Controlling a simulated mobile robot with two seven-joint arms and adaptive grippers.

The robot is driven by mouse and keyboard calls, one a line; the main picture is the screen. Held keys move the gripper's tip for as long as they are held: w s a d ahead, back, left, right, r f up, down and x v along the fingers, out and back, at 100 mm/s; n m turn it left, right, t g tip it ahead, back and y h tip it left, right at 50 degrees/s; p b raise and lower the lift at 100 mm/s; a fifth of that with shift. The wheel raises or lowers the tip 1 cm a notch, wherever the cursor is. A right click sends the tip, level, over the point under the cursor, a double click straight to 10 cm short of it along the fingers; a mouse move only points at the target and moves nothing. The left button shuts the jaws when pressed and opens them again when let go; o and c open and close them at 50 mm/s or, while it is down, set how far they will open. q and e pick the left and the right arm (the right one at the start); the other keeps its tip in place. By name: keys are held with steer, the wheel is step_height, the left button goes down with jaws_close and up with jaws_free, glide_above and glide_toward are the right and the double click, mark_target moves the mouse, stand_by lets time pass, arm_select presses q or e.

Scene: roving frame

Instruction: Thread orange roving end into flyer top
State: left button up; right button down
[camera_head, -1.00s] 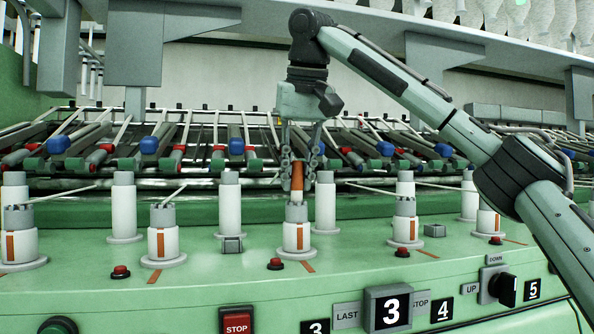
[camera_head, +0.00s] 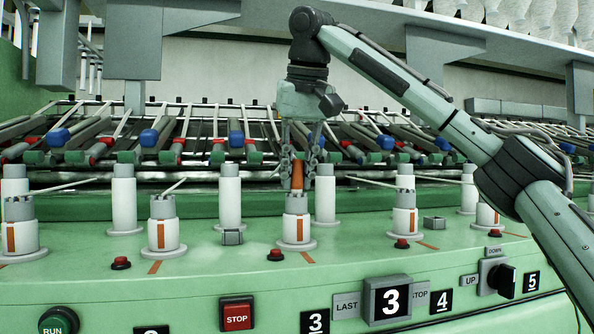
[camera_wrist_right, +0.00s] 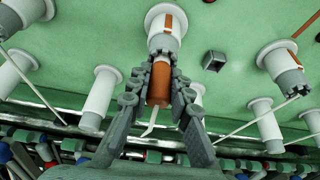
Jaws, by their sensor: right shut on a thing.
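My right gripper (camera_head: 298,176) points down over the middle front flyer (camera_head: 296,228), a white cylinder with an orange stripe and a notched grey top. It is shut on the orange roving end (camera_head: 297,174), a short upright orange piece between the fingers. In the right wrist view the orange roving end (camera_wrist_right: 159,84) sits between the fingertips (camera_wrist_right: 160,70), with a pale tail hanging from it. The flyer (camera_wrist_right: 166,28) is just beyond, its top at the fingertips. Whether the roving is inside the top or only touching it, I cannot tell. My left gripper is not in view.
Similar flyers stand left (camera_head: 162,222) and right (camera_head: 404,212), some with pale rods leaning from their tops. White bobbins (camera_head: 230,195) stand behind. Red buttons (camera_head: 275,255) and a STOP button (camera_head: 236,314) are on the green machine's front. Grey arms with coloured rollers lie behind.

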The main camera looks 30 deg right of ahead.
steer(key=shift+f, duration=0.1)
steer(key=c, duration=1.3)
jaws_free()
steer(key=o, duration=0.5)
steer(key=shift+c, duration=0.2)
steer(key=shift+r+p, duration=1.45)
steer(key=shift+p, duration=0.2)
steer(key=shift+r, duration=3.6)
